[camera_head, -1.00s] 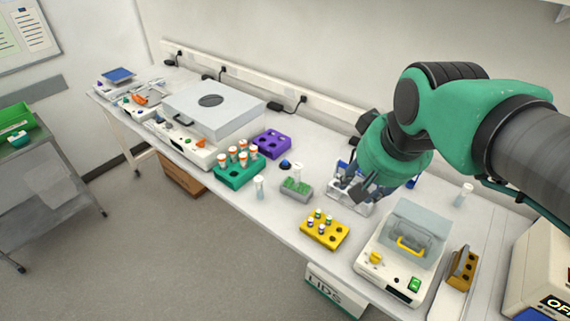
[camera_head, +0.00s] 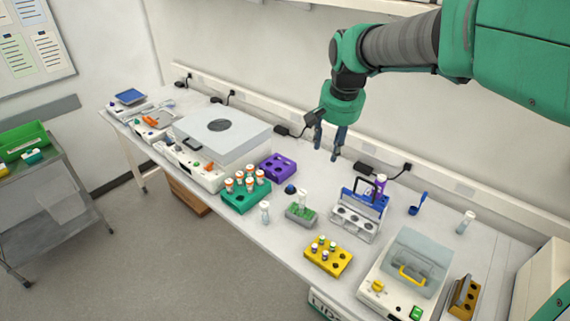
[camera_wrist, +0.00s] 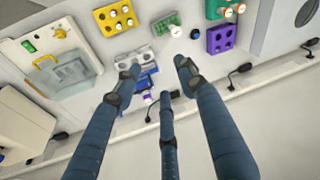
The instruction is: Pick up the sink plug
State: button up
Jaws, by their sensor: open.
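A small dark round piece with a blue tint (camera_head: 290,188), which looks like the sink plug, sits on the bench between the purple rack and the small green-topped grey block. It also shows in the wrist view (camera_wrist: 195,33), beyond the right finger's tip. My gripper (camera_head: 327,153) hangs fingers down above the back of the bench, right of and higher than this piece. Its blue-grey fingers are spread and empty in the wrist view (camera_wrist: 158,75). Nothing touches the plug.
A purple rack (camera_head: 278,167), a green rack of orange-capped tubes (camera_head: 241,199), a grey block (camera_head: 302,214) with an upright vial and a blue-handled carrier (camera_head: 351,226) stand nearby. A yellow rack (camera_head: 328,261) is in front. A socket rail (camera_head: 260,116) runs along the back wall.

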jog(key=w+a+f+m+g+p, duration=0.1)
jog(key=w+a+f+p, duration=0.1)
jog(key=w+f, duration=0.6)
jog(key=w+a+f+m+g+p, duration=0.1)
jog(key=w+a+f+p, duration=0.15)
jog(key=w, duration=0.95)
jog(key=w+a+f+m+p, duration=0.1)
jog(key=w+f, duration=0.4)
jog(key=f, duration=0.4)
jog(key=w+a+f+m+g+p, duration=0.1)
jog(key=w+a+f+p, duration=0.1)
jog(key=w+f, duration=0.4)
notch_tip(320, 180, down, 4)
jog(key=shift+f+m, duration=0.2)
jog(key=shift+m, duration=0.1)
jog(key=shift+s+f, duration=0.1)
send_over(290, 185)
jog(key=shift+f+p, duration=0.4)
jog(key=shift+f, duration=3.85)
jog(key=shift+f, duration=0.1)
jog(key=shift+f+p, duration=0.5)
jog(key=shift+f, duration=2)
